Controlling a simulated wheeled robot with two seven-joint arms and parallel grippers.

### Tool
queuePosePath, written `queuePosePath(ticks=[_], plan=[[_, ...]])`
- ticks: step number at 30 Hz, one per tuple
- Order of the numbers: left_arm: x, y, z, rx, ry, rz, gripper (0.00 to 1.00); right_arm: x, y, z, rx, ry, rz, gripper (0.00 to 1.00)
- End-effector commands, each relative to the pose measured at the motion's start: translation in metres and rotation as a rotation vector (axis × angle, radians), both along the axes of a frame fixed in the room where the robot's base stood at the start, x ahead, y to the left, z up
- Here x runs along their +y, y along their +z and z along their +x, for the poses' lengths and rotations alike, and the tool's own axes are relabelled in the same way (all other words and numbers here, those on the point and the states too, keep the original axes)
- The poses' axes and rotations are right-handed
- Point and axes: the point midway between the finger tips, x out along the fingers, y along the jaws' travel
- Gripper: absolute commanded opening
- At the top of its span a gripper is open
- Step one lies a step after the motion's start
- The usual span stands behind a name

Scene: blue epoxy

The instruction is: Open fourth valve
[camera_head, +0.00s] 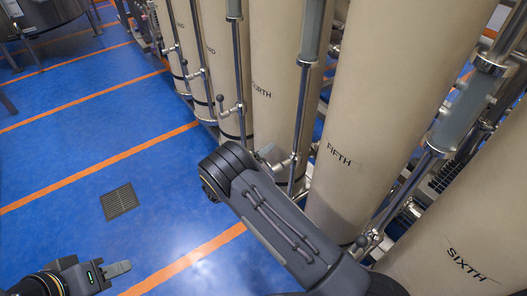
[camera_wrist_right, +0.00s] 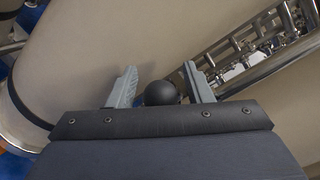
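The cream tank marked FOURTH (camera_head: 285,60) stands at top centre, with a vertical pipe (camera_head: 301,110) between it and the tank marked FIFTH (camera_head: 355,140). A metal valve fitting (camera_head: 291,163) sits low on that pipe, partly hidden by my right wrist. My right gripper (camera_head: 268,153) is at this fitting, mostly hidden behind its wrist. In the right wrist view, its two grey fingers (camera_wrist_right: 160,84) are apart, one on each side of a black ball knob (camera_wrist_right: 162,93). Contact is unclear. My left gripper (camera_head: 118,269) is low at the left, away from the valves, seen edge-on.
Another valve with a black knob (camera_head: 220,99) is on the pipe left of the FOURTH tank. The SIXTH tank (camera_head: 470,240) stands at lower right. The blue floor with orange lines is open at left, with a drain grate (camera_head: 119,201).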

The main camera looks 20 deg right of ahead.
Motion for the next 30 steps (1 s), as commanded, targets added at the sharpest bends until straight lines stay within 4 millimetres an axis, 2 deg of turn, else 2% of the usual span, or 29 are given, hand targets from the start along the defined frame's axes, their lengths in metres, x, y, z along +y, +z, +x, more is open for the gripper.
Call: queuePosePath(ticks=[1, 10, 20, 30], plan=[[0.000, 0.000, 0.000, 0.000, 0.000, 0.000, 0.36, 0.000, 0.000, 0.000, 0.000, 0.000, 0.000, 0.39], [0.000, 0.000, 0.000, 0.000, 0.000, 0.000, 0.36, 0.000, 0.000, 0.000, 0.000, 0.000, 0.000, 0.00], [0.000, -0.002, 0.000, 0.000, 0.000, 0.000, 0.36, 0.001, 0.001, 0.000, -0.016, 0.001, 0.006, 0.00], [0.000, -0.017, 0.000, 0.000, 0.000, 0.000, 0.36, 0.002, 0.014, 0.002, -0.183, 0.002, 0.066, 0.00]])
